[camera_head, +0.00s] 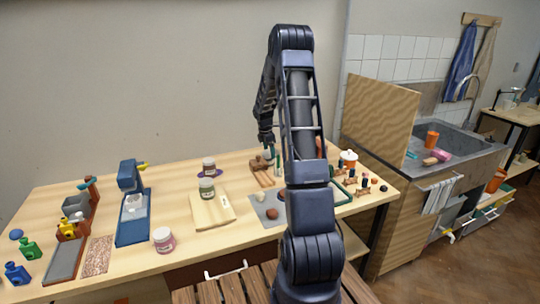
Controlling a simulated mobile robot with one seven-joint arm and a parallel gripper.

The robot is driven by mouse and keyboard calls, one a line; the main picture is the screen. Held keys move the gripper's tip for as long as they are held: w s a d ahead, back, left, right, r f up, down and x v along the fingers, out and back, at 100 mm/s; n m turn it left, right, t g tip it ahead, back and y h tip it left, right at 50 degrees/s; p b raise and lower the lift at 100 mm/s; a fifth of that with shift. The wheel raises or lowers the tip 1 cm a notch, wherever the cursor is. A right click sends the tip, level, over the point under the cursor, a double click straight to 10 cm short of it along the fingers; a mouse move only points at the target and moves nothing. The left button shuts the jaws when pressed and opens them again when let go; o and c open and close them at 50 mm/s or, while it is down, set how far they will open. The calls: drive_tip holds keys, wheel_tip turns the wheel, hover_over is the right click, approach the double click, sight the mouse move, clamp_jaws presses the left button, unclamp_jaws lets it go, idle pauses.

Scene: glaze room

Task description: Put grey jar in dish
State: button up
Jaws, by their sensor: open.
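My gripper (267,142) hangs above the back of the table, near a brown wooden object, and is open. A small jar with a grey-green label (207,189) stands upright on a pale board, left of my gripper. It looks like the grey jar. Behind it, a similar jar with a reddish label (209,166) stands on a flat purple dish (201,175). Another jar with a white lid and pink label (164,240) stands near the front edge. My gripper is apart from all these jars.
The pale board (218,217) lies mid-table. A blue machine (133,205) stands left of it, with bottles (18,272) at the far left. A grey mat (265,208) lies to the right. My arm hides part of the table. A sink (450,145) is beyond, right.

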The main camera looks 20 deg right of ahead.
sight(267, 151)
wheel_tip(267, 151, up, 10)
drive_tip(key=a+f, duration=0.1)
drive_tip(key=a, duration=0.1)
drive_tip(key=s+a+r+m+t, duration=0.1)
drive_tip(key=s+a+r+m, duration=0.35)
drive_tip(key=s+r, duration=0.6)
drive_tip(key=s+a+r+m+t, duration=0.1)
drive_tip(key=s+a+r+m, duration=0.2)
drive_tip(key=s, duration=0.5)
drive_tip(key=s+a+r+m, duration=0.2)
drive_tip(key=s+r+m, duration=0.1)
drive_tip(key=s, duration=0.4)
drive_tip(key=s+a+r+m+t, duration=0.1)
drive_tip(key=s+a+r+m, duration=0.2)
drive_tip(key=s, duration=0.5)
drive_tip(key=s+a+f+m+t+y, duration=0.1)
drive_tip(key=s+m, duration=0.3)
drive_tip(key=s, duration=0.8)
drive_tip(key=shift+s+a+f+t+y, duration=0.3)
drive_tip(key=shift+a+f+y, duration=0.1)
drive_tip(key=shift+a+f, duration=0.4)
drive_tip(key=shift+d+m, duration=0.1)
drive_tip(key=shift+m, duration=0.15)
drive_tip(key=c, duration=0.3)
drive_tip(key=shift+c, duration=0.2)
